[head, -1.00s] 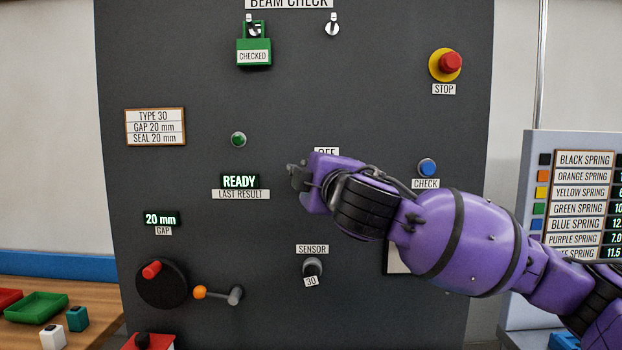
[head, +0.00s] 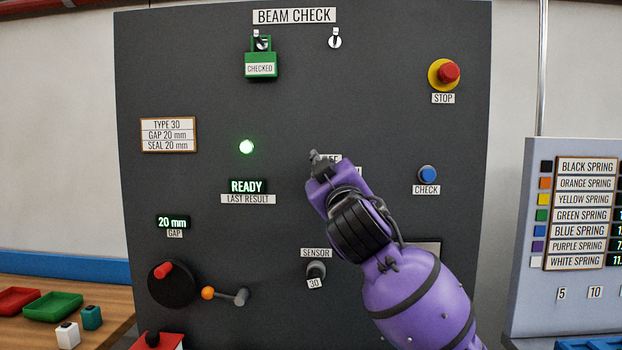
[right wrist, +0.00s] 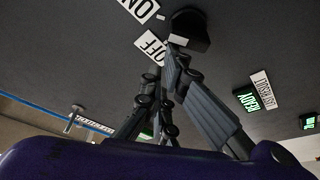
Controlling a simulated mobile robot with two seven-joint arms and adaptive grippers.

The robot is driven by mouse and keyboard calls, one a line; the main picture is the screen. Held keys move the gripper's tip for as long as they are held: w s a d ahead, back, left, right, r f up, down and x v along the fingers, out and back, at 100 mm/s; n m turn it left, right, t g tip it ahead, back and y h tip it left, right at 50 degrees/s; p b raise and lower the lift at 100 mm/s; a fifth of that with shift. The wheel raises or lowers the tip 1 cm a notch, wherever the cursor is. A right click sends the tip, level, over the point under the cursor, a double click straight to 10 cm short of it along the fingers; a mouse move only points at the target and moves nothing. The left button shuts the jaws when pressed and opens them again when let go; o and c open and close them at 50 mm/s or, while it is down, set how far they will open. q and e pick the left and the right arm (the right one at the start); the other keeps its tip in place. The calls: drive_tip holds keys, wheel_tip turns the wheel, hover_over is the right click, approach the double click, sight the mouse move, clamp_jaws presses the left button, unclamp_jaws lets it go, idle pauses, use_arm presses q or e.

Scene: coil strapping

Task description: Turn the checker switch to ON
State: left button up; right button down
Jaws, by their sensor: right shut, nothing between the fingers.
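The checker switch is a dark knob (right wrist: 190,28) on the panel in the right wrist view, with an ON label (right wrist: 138,9) and an OFF label (right wrist: 152,47) beside it. A white mark shows on the knob's lower edge; I cannot tell its setting for sure. The green lamp (head: 246,146) is lit. My left gripper is out of view.
The grey panel carries a READY display (head: 248,186), a blue CHECK button (head: 427,174), a red STOP button (head: 448,73), a SENSOR knob (head: 316,270) and a crank (head: 170,284). A spring chart board (head: 586,215) stands at the right. A table with trays (head: 53,307) is at the left.

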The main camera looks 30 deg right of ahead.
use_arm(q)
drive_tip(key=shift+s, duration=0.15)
use_arm(e)
drive_tip(key=shift+d+m+h, duration=0.15)
drive_tip(key=shift+m+h, duration=0.25)
drive_tip(key=shift+m, duration=0.3)
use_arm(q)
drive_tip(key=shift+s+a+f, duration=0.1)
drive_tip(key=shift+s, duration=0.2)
use_arm(e)
drive_tip(key=shift+s, duration=0.1)
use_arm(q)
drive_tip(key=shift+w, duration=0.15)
use_arm(e)
drive_tip(key=shift+r, duration=0.1)
